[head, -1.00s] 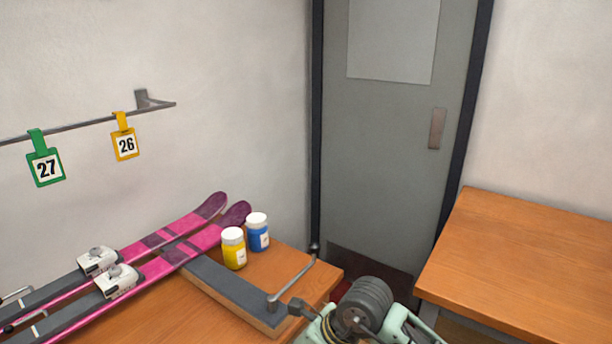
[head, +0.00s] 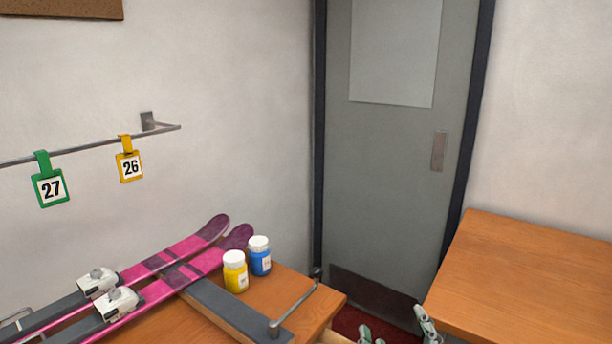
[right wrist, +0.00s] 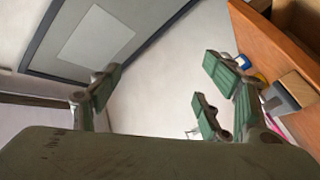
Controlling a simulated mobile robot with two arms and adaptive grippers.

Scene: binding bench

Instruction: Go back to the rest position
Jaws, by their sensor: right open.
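My right gripper shows only as green fingertips at the bottom edge of the head view (head: 397,336), in front of the grey door and between the two benches. In the right wrist view its fingers (right wrist: 160,92) are spread wide with nothing between them, so it is open and empty. The rest of it is cut off in the head view. My left gripper is in neither current view.
The left bench (head: 285,290) holds pink skis (head: 195,265), a yellow jar (head: 235,272) and a blue jar (head: 260,257). A metal handle (head: 298,305) stands near its edge. A right bench (head: 530,285) is bare where seen. Tags hang on a wall rail (head: 90,147).

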